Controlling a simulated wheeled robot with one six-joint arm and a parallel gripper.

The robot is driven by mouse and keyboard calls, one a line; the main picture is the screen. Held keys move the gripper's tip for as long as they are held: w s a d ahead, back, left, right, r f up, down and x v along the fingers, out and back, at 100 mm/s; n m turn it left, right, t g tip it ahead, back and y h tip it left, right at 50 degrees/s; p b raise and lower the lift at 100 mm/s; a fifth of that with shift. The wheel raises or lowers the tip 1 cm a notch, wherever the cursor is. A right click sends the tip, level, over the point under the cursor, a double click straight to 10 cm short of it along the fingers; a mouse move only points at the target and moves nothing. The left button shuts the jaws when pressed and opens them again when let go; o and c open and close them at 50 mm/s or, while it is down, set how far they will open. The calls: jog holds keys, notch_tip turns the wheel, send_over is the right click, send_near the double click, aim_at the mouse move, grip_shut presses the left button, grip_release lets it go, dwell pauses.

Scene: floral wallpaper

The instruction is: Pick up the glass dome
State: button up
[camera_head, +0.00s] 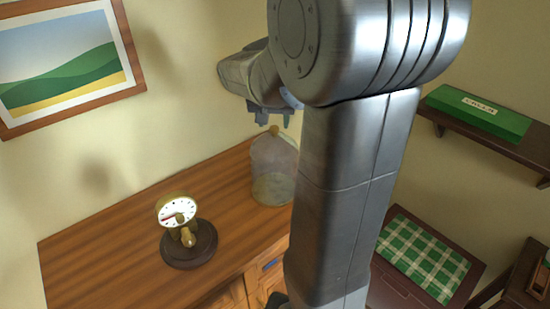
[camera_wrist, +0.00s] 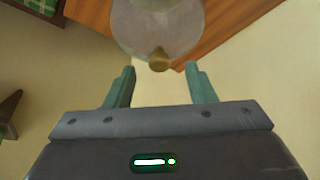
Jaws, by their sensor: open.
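The glass dome (camera_head: 273,172) is a clear cloche with a brownish knob on top. It stands upright on the wooden cabinet top, near the wall, partly hidden by my arm. In the wrist view the dome (camera_wrist: 157,25) is at the top of the picture, its knob (camera_wrist: 159,60) pointing toward my gripper. My gripper (camera_wrist: 160,80) is open, with the knob just beyond its fingertips and nothing between the fingers. In the head view my gripper (camera_head: 271,117) is above the dome, close to the knob.
A dial scale with a dark round base (camera_head: 188,246) stands on the cabinet top (camera_head: 120,250), left of the dome. A shelf with a green box (camera_head: 478,112) is at the right. A green checked cloth (camera_head: 422,254) lies lower right. A framed picture (camera_head: 65,62) hangs at left.

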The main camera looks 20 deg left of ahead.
aim_at(274, 128)
jog(key=shift+x, duration=1.6)
jog(key=shift+w, duration=0.1)
jog(key=shift+c, duration=0.2)
grip_shut()
